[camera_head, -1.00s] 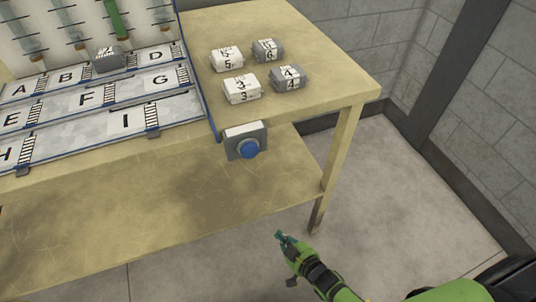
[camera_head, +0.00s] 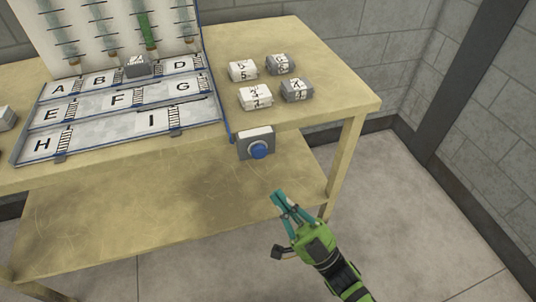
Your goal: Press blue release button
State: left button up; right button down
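The blue release button (camera_head: 259,150) is round and sits on a grey box (camera_head: 243,146) fixed to the table's front edge, below the right end of the lettered board. My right gripper (camera_head: 278,196) has teal fingertips that meet, so it looks shut, with nothing seen between them. It is below and slightly right of the button in the picture, apart from it, and points up toward the table. The button is in full view. My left gripper is not in view.
The wooden table (camera_head: 335,95) has a lower shelf (camera_head: 170,215) under the button. Several numbered blocks (camera_head: 255,97) stand on the top at right. The lettered board (camera_head: 100,108) carries one grey block (camera_head: 137,65). Floor at right is clear.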

aim_at(259, 151)
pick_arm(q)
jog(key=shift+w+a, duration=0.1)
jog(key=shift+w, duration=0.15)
pick_arm(e)
jog(key=shift+w, duration=0.1)
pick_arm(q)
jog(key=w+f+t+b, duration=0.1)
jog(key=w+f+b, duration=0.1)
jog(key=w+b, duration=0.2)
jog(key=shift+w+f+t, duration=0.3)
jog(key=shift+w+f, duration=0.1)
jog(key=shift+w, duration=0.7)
pick_arm(e)
jog(key=w+a, duration=0.2)
jog(key=w, duration=0.6)
jog(key=shift+a, duration=0.35)
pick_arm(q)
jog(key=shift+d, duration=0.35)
pick_arm(e)
jog(key=shift+w, duration=0.15)
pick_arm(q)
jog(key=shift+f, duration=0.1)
pick_arm(e)
jog(key=shift+w, duration=0.1)
